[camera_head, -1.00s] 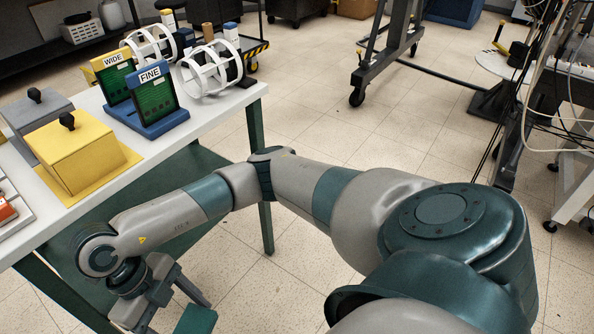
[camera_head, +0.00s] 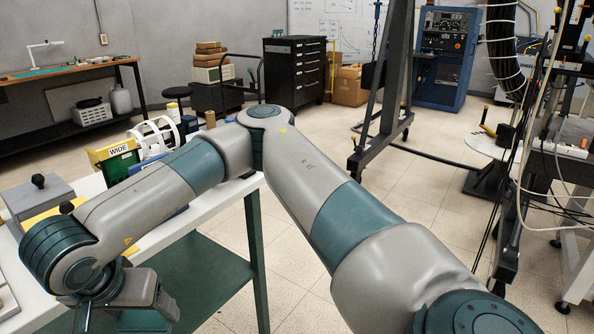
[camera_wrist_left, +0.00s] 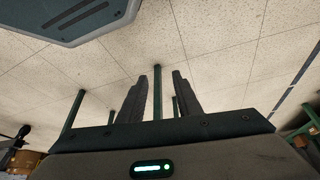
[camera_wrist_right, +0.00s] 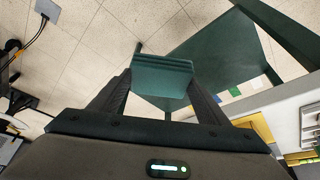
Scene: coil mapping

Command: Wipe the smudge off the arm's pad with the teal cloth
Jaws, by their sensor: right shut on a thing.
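My right gripper (camera_wrist_right: 160,82) is shut on the teal cloth (camera_wrist_right: 162,66), which shows as a folded, block-like piece between its fingers in the right wrist view. In the head view my right gripper's wrist and body (camera_head: 128,290) are at the lower left, in front of the white table, with the fingers not clearly visible. My left gripper (camera_wrist_left: 160,76) shows only in the left wrist view. Its fingers are apart with nothing held between them, over the floor. I cannot make out the pad or a smudge in any view.
The white table (camera_head: 222,212) at left has a green lower shelf (camera_head: 205,280). A hoist frame (camera_head: 385,140) stands behind. Open floor (camera_head: 300,230) lies right of the table.

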